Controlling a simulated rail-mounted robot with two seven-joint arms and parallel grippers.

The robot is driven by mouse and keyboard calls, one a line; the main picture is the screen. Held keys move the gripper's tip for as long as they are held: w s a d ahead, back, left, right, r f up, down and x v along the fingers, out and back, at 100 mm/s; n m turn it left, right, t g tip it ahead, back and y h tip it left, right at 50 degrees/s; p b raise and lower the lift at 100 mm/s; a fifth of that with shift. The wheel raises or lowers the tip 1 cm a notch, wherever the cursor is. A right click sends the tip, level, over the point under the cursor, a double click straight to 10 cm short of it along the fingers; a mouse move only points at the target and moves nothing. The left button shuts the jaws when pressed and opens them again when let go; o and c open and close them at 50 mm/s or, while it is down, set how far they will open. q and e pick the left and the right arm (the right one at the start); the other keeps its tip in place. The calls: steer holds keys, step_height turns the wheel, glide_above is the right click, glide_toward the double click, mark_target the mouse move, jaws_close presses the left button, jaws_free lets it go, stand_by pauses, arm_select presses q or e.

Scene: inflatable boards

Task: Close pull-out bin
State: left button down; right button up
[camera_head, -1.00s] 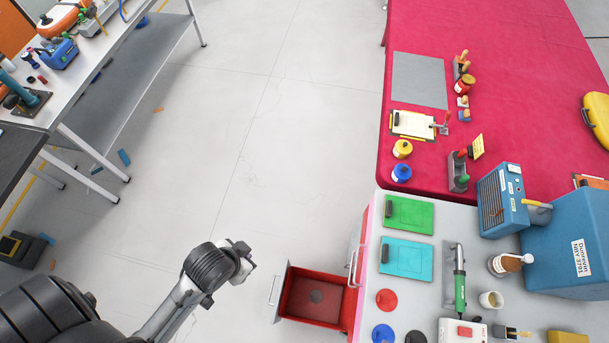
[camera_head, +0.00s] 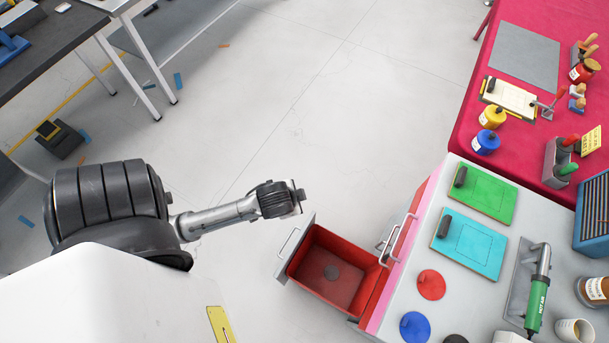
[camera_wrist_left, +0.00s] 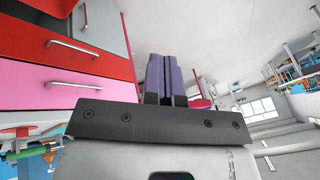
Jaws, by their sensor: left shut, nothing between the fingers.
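The pull-out bin (camera_head: 330,272) is a red drawer with a grey front panel and a bar handle (camera_head: 289,242). That view also shows red and pink drawer fronts with handles (camera_wrist_left: 75,48) at the left. My right gripper is not in view.
The workbench (camera_head: 400,268) carries a green board (camera_head: 485,195), a cyan board (camera_head: 472,240), coloured discs and a green hot-air tool (camera_head: 537,300). A red-covered table (camera_head: 475,115) stands beyond.

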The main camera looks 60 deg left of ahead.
arm_select(q)
steer(key=w+a+f+m+t+b, duration=0.35)
steer(key=a+f+b, duration=0.55)
steer(key=f, duration=0.3)
steer(key=w+a+f+m+t+h+b, duration=0.1)
steer(key=w+a+f+m+t+b, duration=0.3)
steer(key=a+f+b, duration=0.65)
steer(key=w+a+f+m+t+b, duration=0.25)
steer(key=a+f+m+b, duration=0.45)
steer(key=f, duration=0.7)
steer(key=s+d+r+m+g+h+b, duration=0.15)
steer(key=s+d+m+g+h, duration=0.35)
steer(key=s+d+m+h, duration=0.9)
steer(key=w+d+n+h+b, duration=0.1)
steer(key=w+d+h+b, duration=0.1)
steer(key=w+d, duration=0.5)
steer(key=w+b, duration=0.1)
steer(key=w, duration=0.1)
steer(key=shift+w+d+f+n+h, duration=0.25)
steer(key=shift+w+d+n+h, duration=0.05)
steer(key=shift+w+n+h, duration=0.1)
